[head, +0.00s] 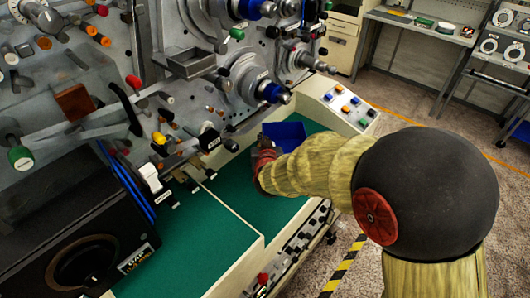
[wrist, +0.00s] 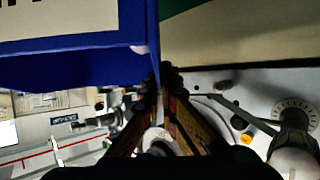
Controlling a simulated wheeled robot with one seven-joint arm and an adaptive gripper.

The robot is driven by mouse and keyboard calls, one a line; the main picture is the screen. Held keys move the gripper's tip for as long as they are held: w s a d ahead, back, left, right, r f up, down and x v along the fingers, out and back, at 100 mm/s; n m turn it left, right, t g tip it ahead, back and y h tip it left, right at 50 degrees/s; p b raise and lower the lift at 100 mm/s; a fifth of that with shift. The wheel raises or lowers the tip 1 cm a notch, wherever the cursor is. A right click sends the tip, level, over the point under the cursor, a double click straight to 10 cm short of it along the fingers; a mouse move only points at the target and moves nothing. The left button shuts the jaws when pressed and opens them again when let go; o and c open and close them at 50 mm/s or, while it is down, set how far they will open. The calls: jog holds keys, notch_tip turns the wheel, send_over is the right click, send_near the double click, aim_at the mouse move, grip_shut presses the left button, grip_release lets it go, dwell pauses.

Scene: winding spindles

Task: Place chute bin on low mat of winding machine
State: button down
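The blue chute bin (head: 287,133) is at the end of my arm, over the right part of the machine's green matted ledge. My gripper (head: 263,148) is at its left side, partly hidden by my own arm. In the wrist view the bin (wrist: 75,65) fills the upper left, and my gripper's fingers (wrist: 163,82) come close together at its wall edge, pinching it. The green mat (head: 185,245) lies bare at the lower middle of the head view. Another green mat part (head: 235,192) runs beneath the bin. I cannot tell whether the bin touches the mat.
The winding machine's panel (head: 150,80) has many spindles and knobs projecting above the mat. A black speaker-like box (head: 85,255) stands at the lower left. A control box with coloured buttons (head: 345,103) is right of the bin. Benches (head: 425,25) stand at the back right.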

jog(key=shift+w+d+f, duration=0.15)
jog(key=shift+w+f, duration=0.4)
jog(key=shift+f, duration=0.15)
jog(key=shift+w+f+b, duration=0.15)
jog(key=shift+f+b, duration=0.25)
jog(key=shift+f, duration=0.5)
jog(key=shift+w+f+b, duration=0.1)
jog(key=shift+f+b, duration=0.25)
jog(key=shift+f, duration=0.5)
jog(key=shift+f, duration=0.2)
jog(key=c, duration=2)
grip_release()
jog(key=shift+c, duration=0.2)
jog(key=shift+r, duration=0.1)
